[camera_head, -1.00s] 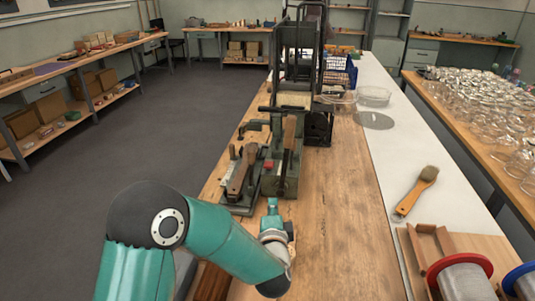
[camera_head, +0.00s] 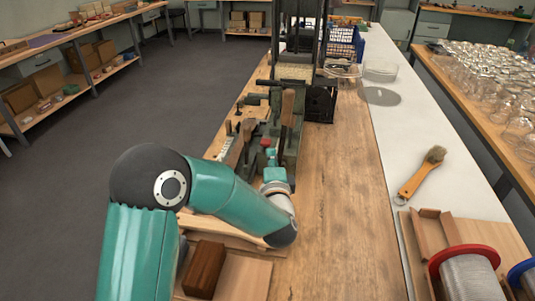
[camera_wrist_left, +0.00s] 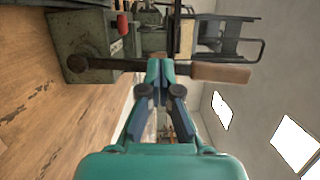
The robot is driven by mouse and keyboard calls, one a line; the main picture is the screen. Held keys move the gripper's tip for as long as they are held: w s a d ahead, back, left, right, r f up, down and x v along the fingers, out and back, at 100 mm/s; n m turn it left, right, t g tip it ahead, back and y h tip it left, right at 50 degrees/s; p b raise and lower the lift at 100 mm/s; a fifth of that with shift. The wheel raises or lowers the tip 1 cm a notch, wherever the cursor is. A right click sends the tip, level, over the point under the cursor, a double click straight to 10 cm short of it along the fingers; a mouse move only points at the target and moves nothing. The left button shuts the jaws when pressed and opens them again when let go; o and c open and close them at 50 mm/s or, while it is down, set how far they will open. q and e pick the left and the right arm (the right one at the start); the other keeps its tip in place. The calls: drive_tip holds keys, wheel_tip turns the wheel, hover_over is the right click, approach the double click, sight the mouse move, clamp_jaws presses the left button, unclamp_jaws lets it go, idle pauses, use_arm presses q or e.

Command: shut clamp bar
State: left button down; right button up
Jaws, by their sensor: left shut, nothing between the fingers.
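The green clamping machine (camera_head: 290,150) stands on the wooden bench ahead of my left arm. A dark bar (camera_wrist_left: 120,64) with a wooden handle (camera_wrist_left: 220,73) crosses the left wrist view; this looks like the clamp bar. In the head view, an upright wooden handle (camera_head: 287,107) rises from the machine. My left gripper (camera_wrist_left: 160,70) is shut and empty, its fingertips overlapping the bar beside the handle; I cannot tell whether they touch. In the head view this gripper (camera_head: 271,157) is partly hidden by its wrist. My right gripper is not in view.
A second wooden handle (camera_head: 237,148) and a red knob (camera_head: 266,143) are close to the gripper. A tall black frame (camera_head: 307,40) stands behind. A brush (camera_head: 421,175) and wire spools (camera_head: 465,272) lie right. The bench's middle is clear.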

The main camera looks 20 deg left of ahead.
sight(247, 146)
use_arm(q)
drive_tip(key=w+a+p, duration=0.2)
drive_tip(key=w+a, duration=0.3)
drive_tip(key=a, duration=0.2)
drive_tip(key=shift+w+a, duration=0.4)
drive_tip(key=shift+r, duration=0.1)
drive_tip(key=shift+a, duration=0.1)
